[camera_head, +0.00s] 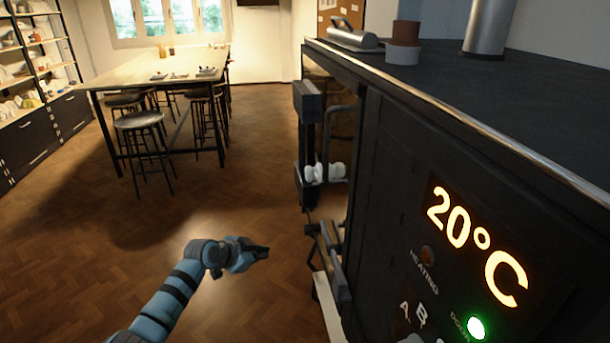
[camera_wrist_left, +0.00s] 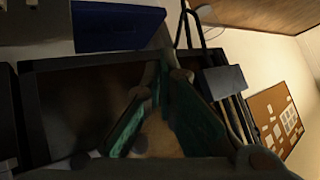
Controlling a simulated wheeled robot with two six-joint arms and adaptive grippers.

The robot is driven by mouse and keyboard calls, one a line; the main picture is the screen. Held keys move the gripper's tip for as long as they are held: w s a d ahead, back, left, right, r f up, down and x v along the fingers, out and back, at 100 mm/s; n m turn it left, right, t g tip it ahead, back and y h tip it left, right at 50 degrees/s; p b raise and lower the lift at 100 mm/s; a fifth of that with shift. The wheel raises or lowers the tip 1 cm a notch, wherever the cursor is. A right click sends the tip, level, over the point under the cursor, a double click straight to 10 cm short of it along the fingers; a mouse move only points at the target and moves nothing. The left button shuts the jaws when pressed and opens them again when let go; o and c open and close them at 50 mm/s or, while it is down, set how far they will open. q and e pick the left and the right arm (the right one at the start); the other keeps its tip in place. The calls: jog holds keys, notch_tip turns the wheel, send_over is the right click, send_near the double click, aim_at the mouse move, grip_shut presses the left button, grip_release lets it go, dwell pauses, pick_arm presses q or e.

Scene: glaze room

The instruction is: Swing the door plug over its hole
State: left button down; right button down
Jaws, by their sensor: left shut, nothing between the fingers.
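The black kiln (camera_head: 395,165) fills the right side of the head view. Its front shows side-on, with dark bars and a handle (camera_head: 327,140) standing out from it. A small white knobbed piece (camera_head: 325,172) sits among these bars; it may be the door plug, but I cannot tell. The plug's hole cannot be made out. My left gripper (camera_head: 266,252) is shut and empty, low in front of the kiln and apart from the white piece. In the left wrist view its fingers (camera_wrist_left: 170,75) come together near dark bars.
A metal rail (camera_head: 333,262) juts from the kiln's lower front, right of my left gripper. The kiln panel (camera_head: 475,250) reads 20°C with a green lamp lit. A long table (camera_head: 165,68) with stools stands behind.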

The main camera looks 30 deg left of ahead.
pick_arm(q)
jog(key=d+r+m+h, duration=0.1)
jog(key=r+m, duration=0.2)
jog(key=r, duration=0.6)
jog(key=d+r+m+t+h, duration=0.1)
jog(key=d+r+m+h, duration=0.1)
jog(key=r, duration=0.8)
jog(key=d+r+m+t+h, duration=0.1)
jog(key=r+m, duration=0.3)
jog(key=r, duration=0.6)
jog(key=shift+w+d+h, duration=0.2)
jog(key=shift+d+h, duration=0.1)
jog(key=shift+d, duration=0.2)
jog(key=shift+w, duration=0.1)
send_near(320, 172)
jog(key=d+x, duration=0.1)
jog(key=x, duration=0.3)
jog(key=shift+w+a+f, duration=0.2)
jog(key=shift+a, duration=0.15)
